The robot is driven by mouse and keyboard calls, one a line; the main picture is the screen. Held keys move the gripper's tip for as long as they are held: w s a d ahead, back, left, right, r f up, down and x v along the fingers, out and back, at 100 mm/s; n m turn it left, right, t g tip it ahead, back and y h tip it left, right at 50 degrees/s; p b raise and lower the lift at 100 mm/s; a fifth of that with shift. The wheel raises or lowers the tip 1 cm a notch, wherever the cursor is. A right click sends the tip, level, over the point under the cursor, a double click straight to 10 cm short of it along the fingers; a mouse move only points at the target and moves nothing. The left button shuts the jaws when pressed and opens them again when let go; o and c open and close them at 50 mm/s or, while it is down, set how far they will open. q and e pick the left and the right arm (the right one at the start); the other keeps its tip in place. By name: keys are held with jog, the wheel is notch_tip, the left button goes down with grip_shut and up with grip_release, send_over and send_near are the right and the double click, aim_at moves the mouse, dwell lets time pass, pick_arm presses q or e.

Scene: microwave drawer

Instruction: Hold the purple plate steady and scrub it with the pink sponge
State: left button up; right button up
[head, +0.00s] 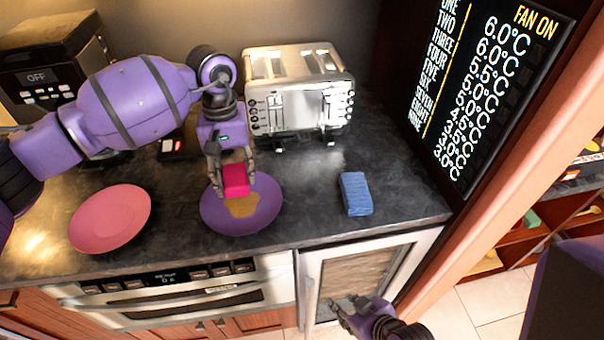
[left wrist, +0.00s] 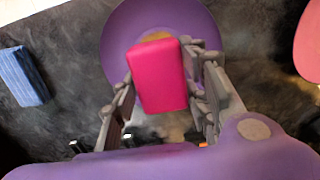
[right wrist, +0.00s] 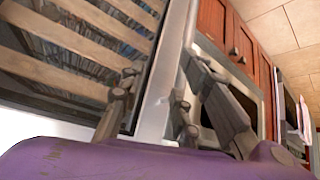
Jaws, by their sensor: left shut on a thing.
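The purple plate (head: 268,215) lies on the dark counter with a brown-yellow stain (head: 242,207) on it. My left gripper (head: 233,181) is shut on the pink sponge (head: 236,180) and holds it over the back part of the plate, behind the stain. In the left wrist view the pink sponge (left wrist: 160,76) sits between the fingers, with the purple plate (left wrist: 122,38) beyond it. I cannot tell whether the sponge touches the plate. My right gripper (head: 345,304) is low in front of the counter, away from the plate. In the right wrist view its fingers (right wrist: 152,100) are apart and empty.
A pink plate (head: 110,218) lies left of the purple one, and a blue sponge (head: 355,193) lies to its right. A silver toaster (head: 300,90) stands behind. Below the counter are an oven (head: 190,300) and a glass-door cooler (head: 355,268), close to my right gripper.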

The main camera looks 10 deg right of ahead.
jog(key=w+a+r+n+g+y, duration=0.3)
jog(key=a+r+n, duration=0.1)
jog(key=r+n, duration=0.4)
notch_tip(320, 180, up, 23)
jog(key=n+g, duration=0.2)
jog(key=n, duration=1.6)
send_over(274, 205)
jog(key=s+d, duration=0.3)
jog(key=d, duration=0.4)
jog(key=shift+y, duration=0.3)
jog(key=x, duration=1.1)
jog(key=shift+w+f, duration=0.2)
jog(key=shift+f, duration=0.15)
jog(key=shift+c, duration=0.3)
grip_shut()
